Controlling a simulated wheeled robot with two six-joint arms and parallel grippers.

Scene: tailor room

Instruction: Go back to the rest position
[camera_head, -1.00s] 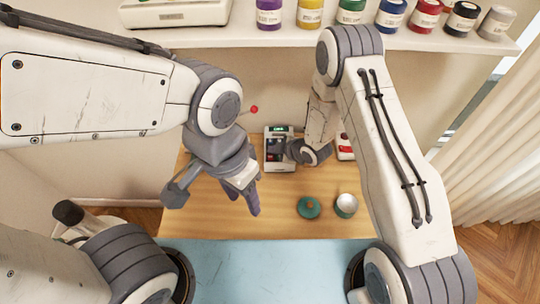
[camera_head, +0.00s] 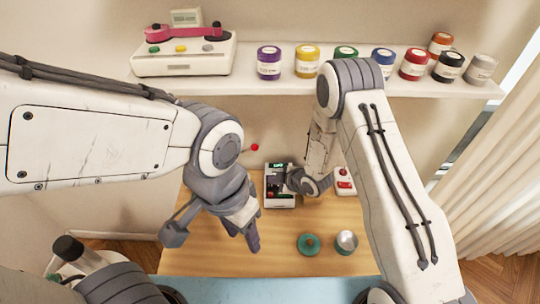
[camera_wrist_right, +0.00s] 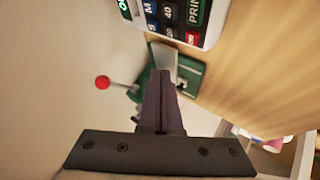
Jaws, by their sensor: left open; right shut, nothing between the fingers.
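My left gripper (camera_head: 242,232) is open and empty, hanging over the wooden table on the left in the head view. My right gripper is shut with nothing between its fingers; its fingertips show in the right wrist view (camera_wrist_right: 164,74). In the head view its wrist is beside the white label device with a green screen (camera_head: 278,202), and its fingers are hard to make out there. The wrist view shows the fingers over a green device (camera_wrist_right: 192,76) with a red-knobbed lever (camera_wrist_right: 103,82). I cannot tell whether they touch it.
A shelf (camera_head: 250,86) above holds several colored jars and a white machine (camera_head: 182,60). A curtain hangs right.

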